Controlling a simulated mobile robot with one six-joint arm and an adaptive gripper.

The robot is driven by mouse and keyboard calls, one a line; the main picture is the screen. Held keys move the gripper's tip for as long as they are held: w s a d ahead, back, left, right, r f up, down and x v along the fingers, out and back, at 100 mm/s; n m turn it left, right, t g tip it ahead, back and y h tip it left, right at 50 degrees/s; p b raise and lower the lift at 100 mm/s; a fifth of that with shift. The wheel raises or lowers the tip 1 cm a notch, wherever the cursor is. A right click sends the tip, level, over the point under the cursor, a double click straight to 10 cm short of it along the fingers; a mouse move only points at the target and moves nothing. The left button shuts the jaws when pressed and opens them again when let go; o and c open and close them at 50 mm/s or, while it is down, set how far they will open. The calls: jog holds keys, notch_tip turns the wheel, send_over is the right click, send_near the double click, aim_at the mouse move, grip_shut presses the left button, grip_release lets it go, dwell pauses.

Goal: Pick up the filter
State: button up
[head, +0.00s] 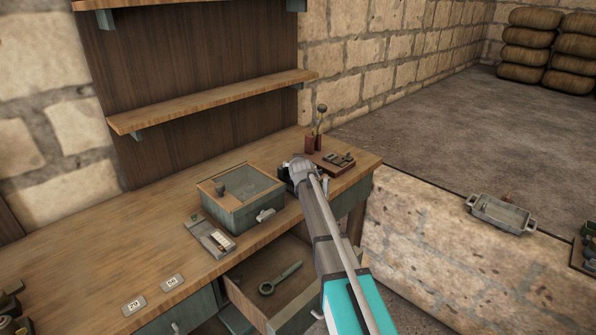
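My arm reaches from the lower right to the workbench. My gripper (287,173) shows as a small dark shape beyond the light grey wrist, just right of a teal box (233,212) with a wooden rim. Its fingers are mostly hidden by the wrist, so I cannot tell whether they are open or shut or hold anything. No object is clearly recognisable as the filter. A small dark rounded thing (247,184) shows at the top of the box, left of my gripper and apart from it; I cannot tell what it is.
A tray with small parts (211,237) lies left of the box. Two number tags, 29 (133,305) and 58 (172,282), lie on the bench. An open drawer holds a wrench (280,279). Red holders (314,142) stand at the back right. The left bench top is mostly clear.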

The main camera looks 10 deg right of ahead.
dwell(0.3)
jog(key=c, duration=1.3)
jog(key=shift+r, duration=0.25)
jog(key=shift+c, duration=0.2)
notch_tip(320, 180, up, 18)
jog(key=p, duration=1.8)
jog(key=shift+f, duration=0.25)
jog(key=shift+f, duration=0.15)
